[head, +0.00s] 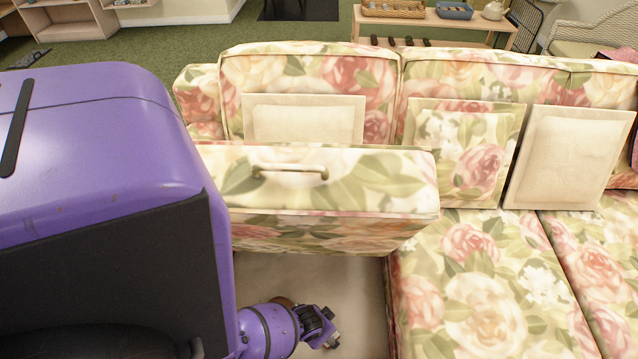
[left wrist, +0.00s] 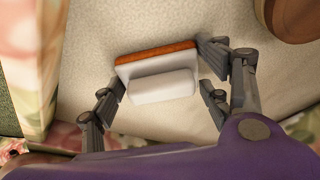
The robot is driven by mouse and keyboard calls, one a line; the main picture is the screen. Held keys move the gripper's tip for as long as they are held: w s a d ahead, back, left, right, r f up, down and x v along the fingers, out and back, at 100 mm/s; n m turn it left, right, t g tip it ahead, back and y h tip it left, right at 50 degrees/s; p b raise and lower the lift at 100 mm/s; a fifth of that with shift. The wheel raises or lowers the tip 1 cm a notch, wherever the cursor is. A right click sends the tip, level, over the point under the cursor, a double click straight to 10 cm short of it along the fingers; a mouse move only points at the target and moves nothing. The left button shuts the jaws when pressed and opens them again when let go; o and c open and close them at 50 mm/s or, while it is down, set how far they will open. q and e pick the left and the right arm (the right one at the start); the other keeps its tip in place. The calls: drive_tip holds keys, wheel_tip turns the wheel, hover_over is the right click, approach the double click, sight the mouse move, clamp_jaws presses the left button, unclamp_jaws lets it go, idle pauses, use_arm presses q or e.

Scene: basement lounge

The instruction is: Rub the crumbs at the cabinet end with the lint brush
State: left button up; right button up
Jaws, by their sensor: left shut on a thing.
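My left gripper (left wrist: 160,92) is shut on the lint brush (left wrist: 163,84), a white block with a thin orange-red strip along its far edge. In the left wrist view the brush lies between the fingers over the cream sofa deck (left wrist: 185,20); I cannot tell whether it touches the deck. In the head view my left gripper (head: 322,328) is low over the deck (head: 355,290), and the brush is not visible there. I make out no crumbs in either view. My right gripper is not in view.
A floral seat cushion (head: 330,190) with a handle is tipped up behind the bare deck. The other seat cushion (head: 480,290) borders it on the right. A round brown object (left wrist: 292,18) lies near the gripper. Pillows (head: 570,155) lean on the backrest.

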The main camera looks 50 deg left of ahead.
use_arm(q)
wheel_tip(320, 180, up, 2)
drive_tip(key=shift+w+r+p, duration=0.1)
drive_tip(key=shift+r+p, duration=0.1)
drive_tip(key=shift+p, duration=0.25)
wheel_tip(320, 180, up, 2)
drive_tip(key=shift+w+d+r+p, duration=0.1)
drive_tip(key=shift+p, duration=1.05)
wheel_tip(320, 180, up, 2)
drive_tip(key=shift+r+p, duration=0.1)
drive_tip(key=shift+p, duration=1)
drive_tip(key=shift+r+p, duration=0.6)
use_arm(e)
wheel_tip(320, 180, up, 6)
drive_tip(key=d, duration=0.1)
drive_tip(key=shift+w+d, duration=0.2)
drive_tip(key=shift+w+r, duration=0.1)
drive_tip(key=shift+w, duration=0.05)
